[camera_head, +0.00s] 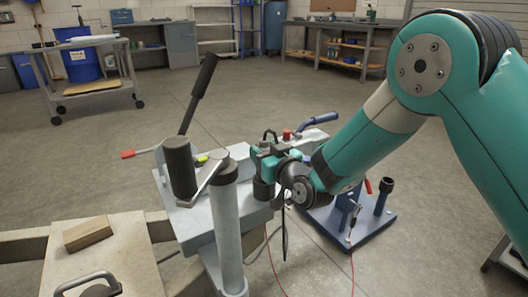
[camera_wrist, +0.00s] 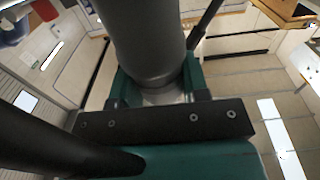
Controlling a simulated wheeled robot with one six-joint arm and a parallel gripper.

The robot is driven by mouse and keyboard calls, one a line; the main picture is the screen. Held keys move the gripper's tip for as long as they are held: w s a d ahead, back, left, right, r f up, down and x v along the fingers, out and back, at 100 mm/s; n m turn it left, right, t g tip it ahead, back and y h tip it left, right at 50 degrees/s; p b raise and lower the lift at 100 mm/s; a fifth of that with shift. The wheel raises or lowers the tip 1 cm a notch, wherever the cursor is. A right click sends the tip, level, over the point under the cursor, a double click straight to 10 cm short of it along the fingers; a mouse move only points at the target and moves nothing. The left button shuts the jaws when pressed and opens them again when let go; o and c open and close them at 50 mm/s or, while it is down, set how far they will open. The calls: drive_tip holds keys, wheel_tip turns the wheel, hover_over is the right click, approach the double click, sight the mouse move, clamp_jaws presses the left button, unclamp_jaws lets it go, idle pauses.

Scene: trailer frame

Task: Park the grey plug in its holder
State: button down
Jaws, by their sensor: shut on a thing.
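My gripper (camera_head: 266,166) is over the right end of the grey trailer hitch frame (camera_head: 203,226), with its teal jaws shut. In the wrist view my gripper (camera_wrist: 155,92) has a thick grey cylinder, which I take to be the grey plug (camera_wrist: 145,42), between its teal jaws. In the head view the held part is mostly hidden by the jaws and wrist; a dark round end (camera_head: 263,189) shows just below them. I cannot tell whether it touches the frame. No holder can be clearly made out; a blue stand (camera_head: 335,228) with upright tubes is behind my wrist.
A tall grey post (camera_head: 228,235), a dark cylinder (camera_head: 180,167) and a long black lever (camera_head: 199,92) rise left of my gripper. A wooden block (camera_head: 87,233) lies on the near board. Cables run to the floor. Open floor lies behind, before a cart (camera_head: 90,90).

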drive_tip(key=shift+f+b, duration=1.05)
drive_tip(key=shift+f, duration=0.15)
drive_tip(key=c, duration=0.5)
unclamp_jaws()
drive_tip(key=shift+r, duration=0.1)
drive_tip(key=b+v, duration=1.1)
drive_tip(key=v, duration=0.6)
drive_tip(key=shift+s+d, duration=0.15)
drive_tip(key=shift+s, duration=0.05)
